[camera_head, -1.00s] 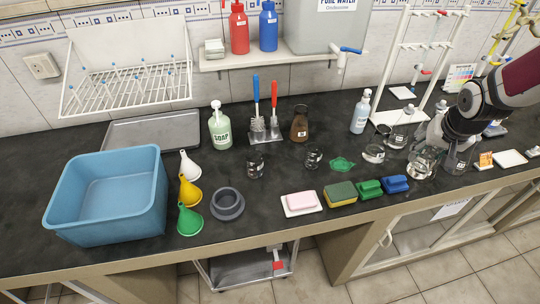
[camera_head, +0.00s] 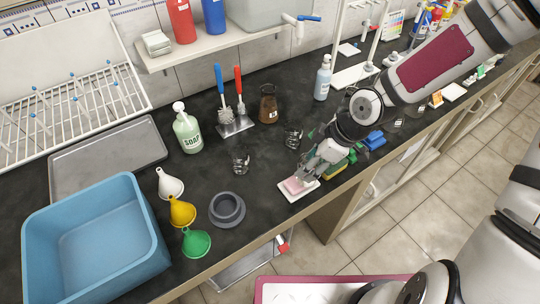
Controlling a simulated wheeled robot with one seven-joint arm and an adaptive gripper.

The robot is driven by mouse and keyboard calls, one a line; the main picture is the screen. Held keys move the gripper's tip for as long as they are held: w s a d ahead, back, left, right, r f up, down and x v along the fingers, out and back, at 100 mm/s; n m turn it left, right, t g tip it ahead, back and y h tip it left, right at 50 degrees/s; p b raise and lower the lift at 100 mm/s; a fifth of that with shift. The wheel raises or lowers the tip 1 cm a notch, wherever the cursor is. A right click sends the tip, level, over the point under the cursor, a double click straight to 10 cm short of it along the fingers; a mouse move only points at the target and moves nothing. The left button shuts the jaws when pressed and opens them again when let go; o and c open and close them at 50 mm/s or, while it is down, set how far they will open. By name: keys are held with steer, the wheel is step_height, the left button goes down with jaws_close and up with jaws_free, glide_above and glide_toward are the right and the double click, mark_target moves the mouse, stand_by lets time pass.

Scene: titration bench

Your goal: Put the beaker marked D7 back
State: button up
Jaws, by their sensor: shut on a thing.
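My gripper (camera_head: 316,168) hangs over the front of the bench, above and just beside the soap dish. It is shut on what seems to be a clear glass beaker. Glass and fingers blend together, and I cannot read a mark on it. Two small clear beakers with dark labels stand on the black bench: one beaker (camera_head: 240,162) is left of my gripper, and the other beaker (camera_head: 293,138) is behind it. Their marks are too small to read. My wrist and forearm hide part of the bench to the right.
Pink soap (camera_head: 295,185) lies on a white dish (camera_head: 290,198) below my gripper. A green-yellow sponge (camera_head: 336,170) and a blue brush (camera_head: 375,140) are close at its right. A brown flask (camera_head: 268,104) stands behind. Clear bench lies between the left beaker and the grey ring (camera_head: 227,209).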

steer(key=shift+s+a+r+n, duration=0.1)
steer(key=shift+s+a+n, duration=0.25)
steer(key=shift+s, duration=0.2)
steer(key=shift+a+n, duration=0.2)
steer(key=shift+n, duration=0.05)
steer(key=shift+g, duration=0.3)
steer(key=shift+w+a+f, duration=0.85)
steer(key=shift+w+a, duration=0.65)
steer(key=shift+w, duration=0.6)
steer(key=shift+w+a+f, duration=0.8)
steer(key=shift+w+a, duration=0.7)
steer(key=shift+w, duration=0.6)
steer(key=shift+w+a+f, duration=0.85)
steer(key=shift+w+a, duration=0.65)
steer(key=shift+w, duration=0.6)
steer(key=o, duration=1.2)
steer(key=shift+f, duration=0.1)
steer(key=v, duration=1.2)
steer(key=shift+s, duration=0.1)
